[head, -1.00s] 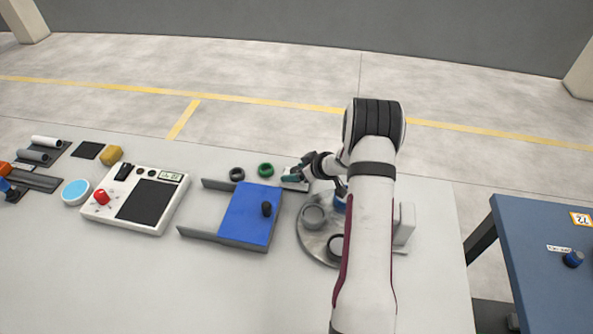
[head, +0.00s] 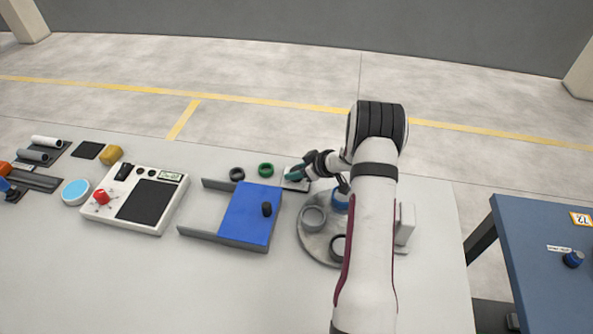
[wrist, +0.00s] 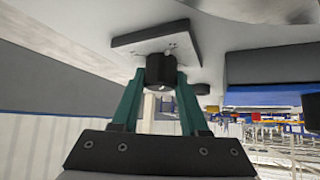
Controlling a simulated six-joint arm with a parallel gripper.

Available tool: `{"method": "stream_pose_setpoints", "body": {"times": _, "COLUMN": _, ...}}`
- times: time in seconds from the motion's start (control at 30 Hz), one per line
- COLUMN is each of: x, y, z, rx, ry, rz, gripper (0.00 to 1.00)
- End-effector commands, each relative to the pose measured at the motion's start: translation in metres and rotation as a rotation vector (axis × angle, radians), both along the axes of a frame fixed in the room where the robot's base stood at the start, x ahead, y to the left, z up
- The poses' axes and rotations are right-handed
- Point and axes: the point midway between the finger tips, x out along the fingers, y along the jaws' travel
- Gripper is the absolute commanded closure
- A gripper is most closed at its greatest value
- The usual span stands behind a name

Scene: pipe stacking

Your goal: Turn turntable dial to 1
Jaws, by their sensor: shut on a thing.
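The dial (wrist: 161,72) is a dark round knob on a light square plate (wrist: 150,38) in the wrist view. My gripper (wrist: 161,84) has its two green fingers on either side of the knob and is shut on it. In the head view my gripper (head: 292,176) is at the dial plate (head: 294,186), behind the turntable; the knob is hidden there. The grey round turntable (head: 312,242) carries grey, blue and dark rings, and my arm covers its right part. The dial's number cannot be read.
A blue sliding panel (head: 245,215) with a black knob lies left of the turntable. Black (head: 237,174) and green (head: 265,170) rings lie behind it. A white control box (head: 120,205) with a red knob stands further left. A blue table (head: 545,240) is at the right.

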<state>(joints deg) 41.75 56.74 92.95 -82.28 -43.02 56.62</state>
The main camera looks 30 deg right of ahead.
Motion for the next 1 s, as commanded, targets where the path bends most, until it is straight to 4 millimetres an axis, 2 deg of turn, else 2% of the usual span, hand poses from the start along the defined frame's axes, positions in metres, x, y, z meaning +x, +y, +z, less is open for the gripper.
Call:
{"method": "stream_pose_setpoints", "body": {"times": 0.6, "x": 0.0000, "y": -0.0010, "z": -0.0008, "rx": -0.002, "ry": 0.001, "rz": 0.526, "gripper": 1.00}}
{"method": "stream_pose_setpoints", "body": {"times": 1.0, "x": 0.0002, "y": -0.0004, "z": -0.0006, "rx": -0.002, "ry": 0.000, "rz": 0.766, "gripper": 1.00}}
